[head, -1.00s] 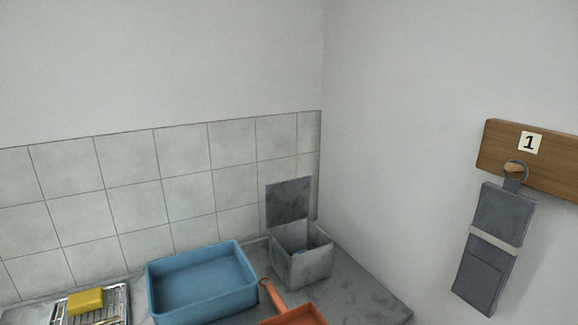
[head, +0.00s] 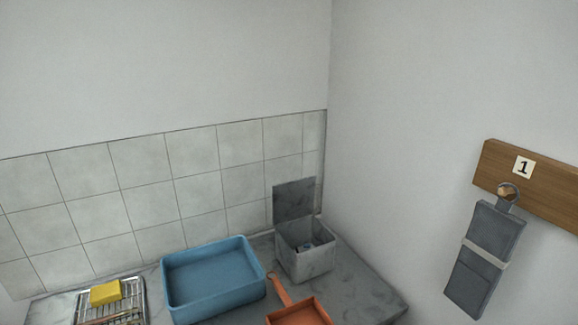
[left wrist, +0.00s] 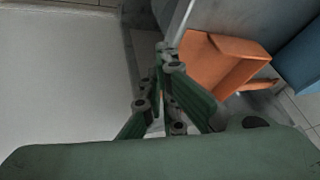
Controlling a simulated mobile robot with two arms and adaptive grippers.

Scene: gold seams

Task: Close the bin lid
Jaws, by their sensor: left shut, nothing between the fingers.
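The grey bin (head: 306,262) stands on the counter in the back corner in the head view. Its lid (head: 294,200) stands upright at the back, open, and something small and dark bluish lies inside. My left gripper (left wrist: 162,95) shows in the left wrist view with its green fingers shut and empty. In that view an orange dustpan (left wrist: 215,65) lies beyond the fingers, to the right. How far the gripper is from the lid cannot be told. My right gripper is in neither view.
A blue basin (head: 212,280) stands left of the bin. The orange dustpan also shows in the head view (head: 300,312), in front of the bin. A wire rack (head: 135,298) with a yellow sponge (head: 105,293) is at left. A grey pouch (head: 484,258) hangs on the right wall.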

